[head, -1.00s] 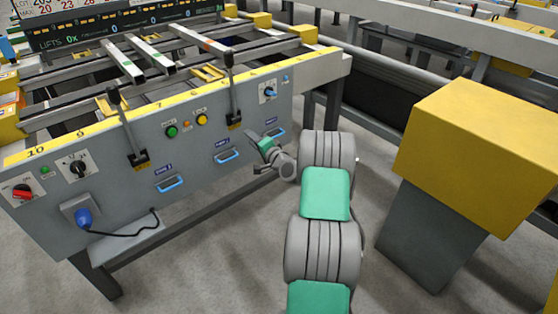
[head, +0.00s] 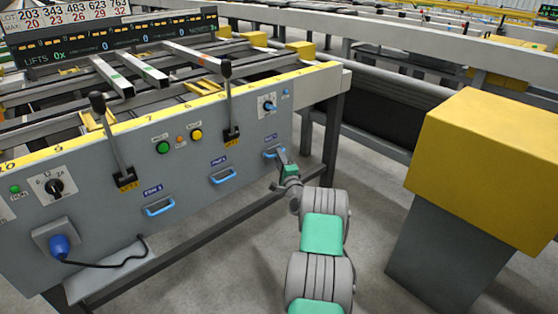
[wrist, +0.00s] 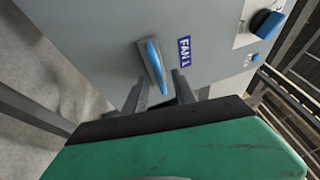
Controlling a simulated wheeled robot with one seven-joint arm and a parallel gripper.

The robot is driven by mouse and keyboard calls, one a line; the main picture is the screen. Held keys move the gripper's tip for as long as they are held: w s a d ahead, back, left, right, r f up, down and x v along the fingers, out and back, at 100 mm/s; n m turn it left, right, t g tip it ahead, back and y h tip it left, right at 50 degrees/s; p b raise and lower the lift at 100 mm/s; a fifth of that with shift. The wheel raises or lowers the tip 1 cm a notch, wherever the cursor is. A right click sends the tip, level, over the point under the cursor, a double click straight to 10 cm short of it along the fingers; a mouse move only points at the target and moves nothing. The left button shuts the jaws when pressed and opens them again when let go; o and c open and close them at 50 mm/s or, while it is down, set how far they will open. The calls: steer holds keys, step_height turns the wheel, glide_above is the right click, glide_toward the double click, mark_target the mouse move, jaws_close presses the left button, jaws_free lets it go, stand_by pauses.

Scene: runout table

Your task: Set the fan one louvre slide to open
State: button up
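The fan one louvre slide is a blue handle on the grey panel, in the wrist view (wrist: 154,66) beside a blue label (wrist: 183,52) reading FAN 1. In the head view the same handle (head: 270,154) is the rightmost of three, partly hidden by my gripper. My gripper (wrist: 160,82) is open. Its two dark fingers point at the panel, one on each side of the handle's near end. I cannot tell whether either finger touches it. In the head view my gripper (head: 281,160) is right at the handle.
Two more blue handles, the middle (head: 223,176) and the left (head: 160,207), sit on the panel. Two upright levers (head: 228,95) stand along the panel. A yellow-topped block (head: 490,150) stands to the right; open floor lies between.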

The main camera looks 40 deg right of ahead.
steer(key=shift+c, duration=0.5)
steer(key=shift+a, duration=0.1)
jaws_close()
stand_by(0.8)
